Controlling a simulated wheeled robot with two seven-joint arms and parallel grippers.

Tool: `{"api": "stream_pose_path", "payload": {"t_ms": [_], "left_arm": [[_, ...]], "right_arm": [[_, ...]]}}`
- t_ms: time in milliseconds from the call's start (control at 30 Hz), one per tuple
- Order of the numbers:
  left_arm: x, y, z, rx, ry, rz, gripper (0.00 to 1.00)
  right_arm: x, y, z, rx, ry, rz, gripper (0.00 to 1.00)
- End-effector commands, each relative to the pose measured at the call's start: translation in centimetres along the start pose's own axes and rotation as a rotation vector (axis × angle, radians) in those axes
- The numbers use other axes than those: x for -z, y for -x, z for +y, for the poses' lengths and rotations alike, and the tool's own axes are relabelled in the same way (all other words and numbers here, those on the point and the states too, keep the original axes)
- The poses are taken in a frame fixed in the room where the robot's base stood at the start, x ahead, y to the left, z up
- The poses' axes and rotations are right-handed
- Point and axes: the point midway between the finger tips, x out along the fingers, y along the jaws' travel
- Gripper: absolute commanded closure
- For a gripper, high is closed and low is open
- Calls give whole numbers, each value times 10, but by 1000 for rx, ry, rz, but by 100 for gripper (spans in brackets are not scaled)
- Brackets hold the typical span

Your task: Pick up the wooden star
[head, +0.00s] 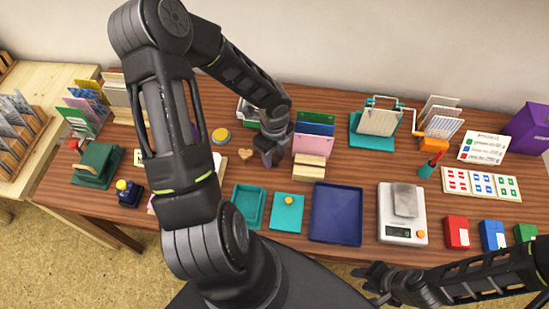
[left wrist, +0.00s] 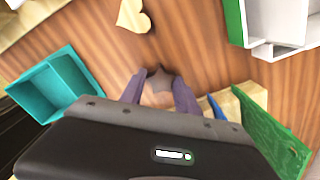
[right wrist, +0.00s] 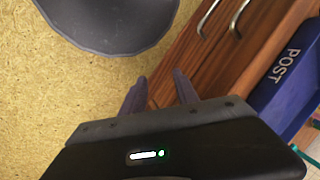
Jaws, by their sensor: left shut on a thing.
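The wooden star (left wrist: 157,98) is a small pale wooden piece between the fingers of my left gripper (left wrist: 161,80) in the left wrist view, partly hidden by the gripper body. A dark star-like shadow shows on the table just beyond it. In the head view my left gripper (head: 270,158) points down at the table, and the star cannot be made out there. My right gripper (head: 372,276) is off the table's front edge. In the right wrist view its fingers (right wrist: 160,76) are apart with nothing between them.
A wooden heart (head: 245,154) lies left of my left gripper. Upright cards in a wooden holder (head: 308,167) stand close on its right. Teal trays (head: 248,207), a dark blue tray (head: 336,213) and a scale (head: 402,216) line the front.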

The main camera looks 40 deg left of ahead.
Motion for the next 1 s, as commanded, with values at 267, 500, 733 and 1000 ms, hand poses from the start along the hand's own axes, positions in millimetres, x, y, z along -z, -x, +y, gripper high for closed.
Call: {"api": "stream_pose_path", "payload": {"t_ms": [267, 500, 733, 1000], "left_arm": [[0, 0, 0, 0, 0, 0, 100], [0, 5, 0, 0, 0, 0, 100], [0, 36, 0, 1, 0, 0, 100], [-1, 82, -1, 4, 3, -4, 100]], "right_arm": [[0, 0, 0, 0, 0, 0, 64], [0, 4, -1, -1, 0, -1, 64], [-1, 31, -8, -8, -5, -8, 64], [-2, 37, -8, -13, -8, -16, 64]]}}
